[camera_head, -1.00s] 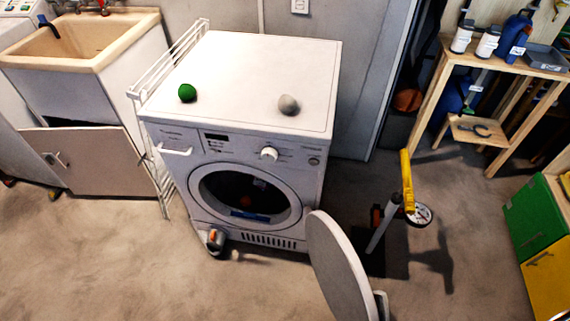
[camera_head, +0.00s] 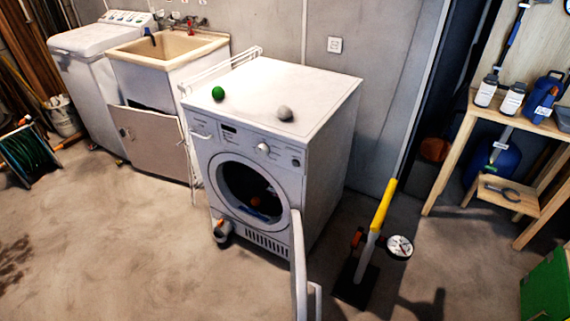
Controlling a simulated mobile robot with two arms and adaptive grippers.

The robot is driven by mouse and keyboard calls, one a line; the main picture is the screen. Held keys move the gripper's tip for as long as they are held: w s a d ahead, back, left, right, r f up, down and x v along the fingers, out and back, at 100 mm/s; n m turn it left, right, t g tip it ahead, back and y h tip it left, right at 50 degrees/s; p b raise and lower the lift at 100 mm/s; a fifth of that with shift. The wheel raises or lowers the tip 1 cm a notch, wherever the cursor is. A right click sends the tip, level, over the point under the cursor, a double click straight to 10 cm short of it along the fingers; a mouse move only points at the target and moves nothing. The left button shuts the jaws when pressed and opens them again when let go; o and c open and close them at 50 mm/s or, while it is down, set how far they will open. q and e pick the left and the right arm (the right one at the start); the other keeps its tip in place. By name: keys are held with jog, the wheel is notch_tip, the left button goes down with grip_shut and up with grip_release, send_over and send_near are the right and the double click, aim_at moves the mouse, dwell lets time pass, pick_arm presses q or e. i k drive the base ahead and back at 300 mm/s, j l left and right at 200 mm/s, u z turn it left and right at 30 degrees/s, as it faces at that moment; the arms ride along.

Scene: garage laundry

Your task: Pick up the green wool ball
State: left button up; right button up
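The green wool ball (camera_head: 218,93) rests on the left part of the white washing machine's top (camera_head: 290,88), near its front edge. A grey ball (camera_head: 285,113) lies on the same top, to the right of the green one and apart from it. Neither of my grippers shows in the head view, so I cannot see how they stand.
The washing machine door (camera_head: 299,265) hangs open toward the front. A yellow-handled pump with a gauge (camera_head: 399,247) stands on the floor at the right. A sink (camera_head: 165,50) stands left behind a white rack (camera_head: 222,68). The concrete floor (camera_head: 120,250) at front left is clear.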

aim_at(217, 91)
jog(key=i+j, duration=0.15)
jog(key=j, duration=0.25)
jog(key=i+j, duration=0.1)
jog(key=j, duration=0.25)
jog(key=i+j+z, duration=0.1)
jog(key=j, duration=0.3)
